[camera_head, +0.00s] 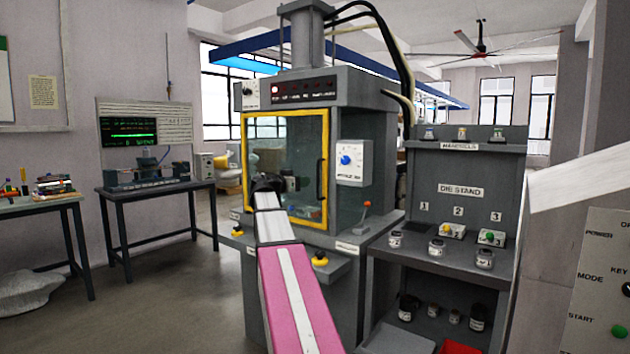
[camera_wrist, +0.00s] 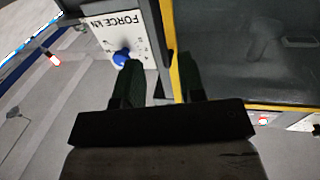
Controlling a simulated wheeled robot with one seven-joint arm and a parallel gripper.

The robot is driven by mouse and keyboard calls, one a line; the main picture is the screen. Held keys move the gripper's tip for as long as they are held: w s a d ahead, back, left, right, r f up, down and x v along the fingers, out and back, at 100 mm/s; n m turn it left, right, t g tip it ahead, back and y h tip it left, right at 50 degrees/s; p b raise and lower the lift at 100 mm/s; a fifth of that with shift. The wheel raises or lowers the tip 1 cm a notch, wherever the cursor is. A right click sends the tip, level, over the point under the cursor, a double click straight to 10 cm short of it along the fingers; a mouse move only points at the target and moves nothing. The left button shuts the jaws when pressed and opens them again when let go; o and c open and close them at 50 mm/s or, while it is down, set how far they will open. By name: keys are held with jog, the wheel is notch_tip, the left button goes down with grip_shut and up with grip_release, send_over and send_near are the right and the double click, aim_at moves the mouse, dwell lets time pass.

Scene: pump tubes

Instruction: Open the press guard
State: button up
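The press guard (camera_head: 285,140) is a clear door in a yellow frame on the front of the grey press. It looks shut. Its dark upright handle (camera_head: 319,180) is on the right side of the frame. My gripper (camera_head: 268,183) shows dark in front of the guard's lower left part, as seen in the head view. In the wrist view my gripper (camera_wrist: 160,70) has its two fingers apart, one on each side of the guard's yellow edge (camera_wrist: 177,85). The fingers look empty. I cannot tell whether they touch the handle or the frame.
The force dial panel (camera_head: 352,162) is right of the guard; it also shows in the wrist view (camera_wrist: 118,35), close to one finger. A red-tipped lever (camera_head: 364,210) and yellow-based buttons (camera_head: 320,258) are near. The die stand (camera_head: 455,200) is at right.

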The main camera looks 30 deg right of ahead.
send_over(318, 197)
jog(key=shift+w+d, duration=0.1)
jog(key=shift+w, duration=0.2)
grip_shut()
